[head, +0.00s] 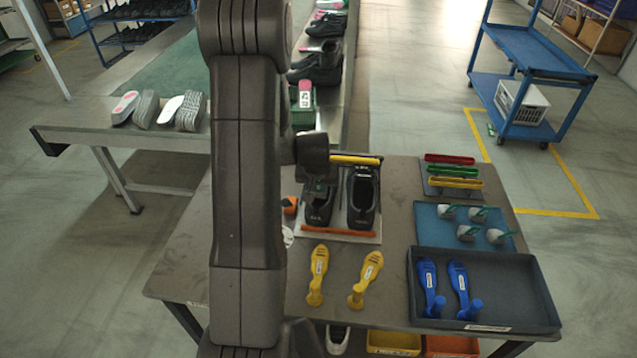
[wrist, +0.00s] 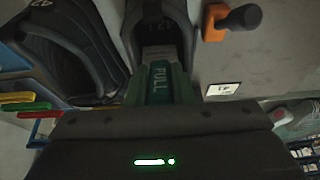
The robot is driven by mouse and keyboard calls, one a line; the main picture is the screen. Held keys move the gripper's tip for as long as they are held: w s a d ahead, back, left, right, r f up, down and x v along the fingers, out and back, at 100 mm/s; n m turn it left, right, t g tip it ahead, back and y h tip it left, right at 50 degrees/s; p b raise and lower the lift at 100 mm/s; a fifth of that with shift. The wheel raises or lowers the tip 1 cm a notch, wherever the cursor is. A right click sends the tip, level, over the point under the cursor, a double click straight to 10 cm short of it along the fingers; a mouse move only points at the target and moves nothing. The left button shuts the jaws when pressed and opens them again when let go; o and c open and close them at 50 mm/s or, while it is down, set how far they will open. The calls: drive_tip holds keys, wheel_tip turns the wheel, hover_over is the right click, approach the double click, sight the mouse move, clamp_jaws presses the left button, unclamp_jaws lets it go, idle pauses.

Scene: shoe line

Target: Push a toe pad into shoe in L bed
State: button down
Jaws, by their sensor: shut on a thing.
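Two black shoes stand side by side on a light plate with an orange front bar. The left shoe (head: 319,213) is under my gripper (head: 318,188); the right shoe (head: 362,200) is empty-looking and open. In the wrist view, the left shoe (wrist: 157,14) is at top centre and the right shoe (wrist: 70,48) at upper left. My gripper is shut on the green handle of a toe pad (wrist: 161,84), marked "FULL". The handle's far end meets a grey part at the shoe opening; how deep the pad sits is hidden.
A blue tray (head: 425,236) right of the shoes holds several white toe pads with green handles. A dark tray (head: 520,300) holds two blue tools. Two yellow tools (head: 318,272) lie in front. An orange block with a black knob (wrist: 238,18) stands beside the left shoe.

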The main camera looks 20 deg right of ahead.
drive_tip(key=shift+f, duration=0.45)
drive_tip(key=shift+w+d+f, duration=0.3)
drive_tip(key=shift+w+f, duration=0.2)
drive_tip(key=shift+f, duration=0.1)
drive_tip(key=shift+w+d+f, duration=0.3)
drive_tip(key=shift+w+f, duration=0.2)
drive_tip(key=shift+f, duration=0.1)
drive_tip(key=shift+w+d+f+b, duration=0.15)
drive_tip(key=shift+w+d, duration=0.35)
drive_tip(key=shift+w, duration=0.35)
drive_tip(key=shift+w+d+f+b, duration=0.15)
drive_tip(key=shift+w+d, duration=0.35)
drive_tip(key=shift+w, duration=0.3)
drive_tip(key=c, duration=1.2)
unclamp_jaws()
drive_tip(key=shift+o, duration=0.2)
drive_tip(key=shift+s+a, duration=0.1)
drive_tip(key=shift+s, duration=0.05)
